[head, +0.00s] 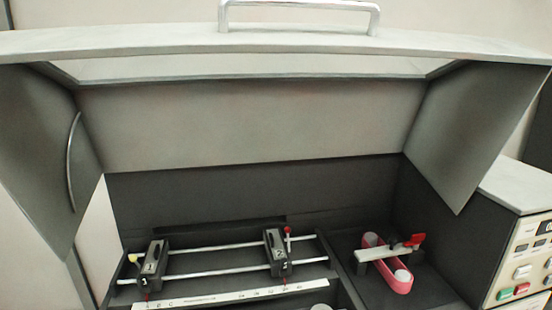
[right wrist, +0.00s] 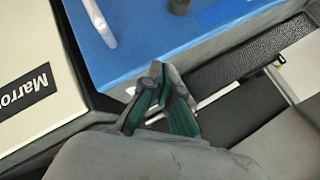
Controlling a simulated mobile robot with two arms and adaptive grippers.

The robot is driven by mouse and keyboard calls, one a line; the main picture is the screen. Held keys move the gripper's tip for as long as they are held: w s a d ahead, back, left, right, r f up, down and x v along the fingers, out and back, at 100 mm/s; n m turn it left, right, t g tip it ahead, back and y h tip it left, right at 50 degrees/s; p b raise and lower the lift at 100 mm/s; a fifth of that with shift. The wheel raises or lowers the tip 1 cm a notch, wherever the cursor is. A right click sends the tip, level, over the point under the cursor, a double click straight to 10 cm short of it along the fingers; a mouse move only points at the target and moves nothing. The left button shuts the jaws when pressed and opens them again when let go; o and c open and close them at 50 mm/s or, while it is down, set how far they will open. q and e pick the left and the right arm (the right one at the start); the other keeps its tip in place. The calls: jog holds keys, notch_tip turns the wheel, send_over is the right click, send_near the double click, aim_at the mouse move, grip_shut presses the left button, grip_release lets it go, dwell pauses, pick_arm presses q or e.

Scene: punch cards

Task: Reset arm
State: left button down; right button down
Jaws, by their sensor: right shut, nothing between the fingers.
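My right gripper (right wrist: 160,98) shows in the right wrist view with its dark, green-sided fingers together and nothing between them. It is beside a blue box-like surface (right wrist: 140,50) and seems apart from it, though the gap is hard to judge. Neither gripper nor arm shows in the head view. My left gripper is not in view. In the head view a grey machine stands with its lid (head: 250,125) raised.
Inside the machine are a rail carriage with two black blocks (head: 155,258) and (head: 276,252), a white scale strip (head: 230,297) and a pink belt (head: 398,284). A button panel (head: 530,262) is at the right.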

jog(key=s+d+f+n+g+h, duration=0.1)
jog(key=s+d+f+n+h, duration=0.1)
jog(key=s, duration=0.5)
jog(key=s+d+f+n+g+h, duration=0.2)
jog(key=s+f, duration=0.1)
jog(key=s, duration=0.4)
jog(key=s+d+f+n+g+h, duration=0.1)
jog(key=s+d+f+n+h, duration=0.1)
jog(key=s, duration=0.6)
notch_tip(320, 180, down, 28)
jog(key=g+b, duration=0.1)
jog(key=b, duration=0.2)
jog(key=s+d+f+g+b, duration=0.1)
jog(key=s+d+f+b, duration=0.1)
jog(key=s+f, duration=1.5)
notch_tip(320, 180, down, 3)
jog(key=shift+s+d+r, duration=0.15)
jog(key=shift+s+d, duration=0.1)
jog(key=shift+s, duration=0.1)
